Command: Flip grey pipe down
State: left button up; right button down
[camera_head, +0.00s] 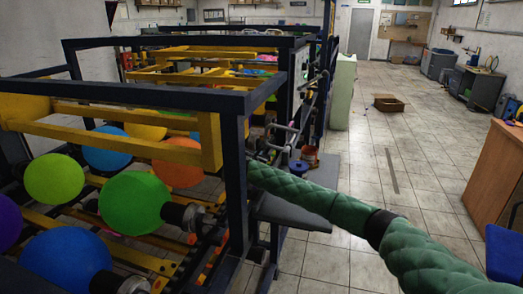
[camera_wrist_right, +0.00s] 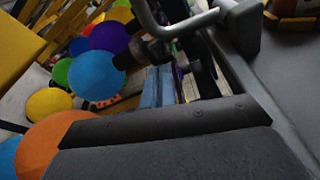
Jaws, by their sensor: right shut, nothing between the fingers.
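The grey pipe (camera_head: 283,128) is a thin bent bar on the dark blue machine frame (camera_head: 236,180), just beyond the end of my right arm. In the right wrist view the grey pipe (camera_wrist_right: 183,28) curves across the top and meets a thicker grey bar. My right gripper (camera_head: 261,157) is small and partly hidden at the end of the green padded arm, close to the pipe. Contact with the pipe cannot be told. My left gripper is out of view.
Coloured balloons (camera_head: 130,201) sit along the machine at left, under yellow bars (camera_head: 110,146). A grey shelf (camera_head: 295,207) juts out below my right arm. A red-brown pot (camera_head: 309,156) stands near it. The tiled floor (camera_head: 385,165) at right is mostly clear.

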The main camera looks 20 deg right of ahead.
pick_arm(q)
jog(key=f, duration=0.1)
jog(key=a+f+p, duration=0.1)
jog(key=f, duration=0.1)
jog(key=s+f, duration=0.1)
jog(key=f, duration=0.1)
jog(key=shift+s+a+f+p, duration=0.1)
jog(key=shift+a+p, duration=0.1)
jog(key=shift+p, duration=0.2)
pick_arm(e)
jog(key=x, duration=0.6)
jog(key=shift+w+d, duration=0.2)
jog(key=shift+w, duration=0.15)
jog(key=shift+f, duration=0.15)
jog(key=shift+w, duration=0.1)
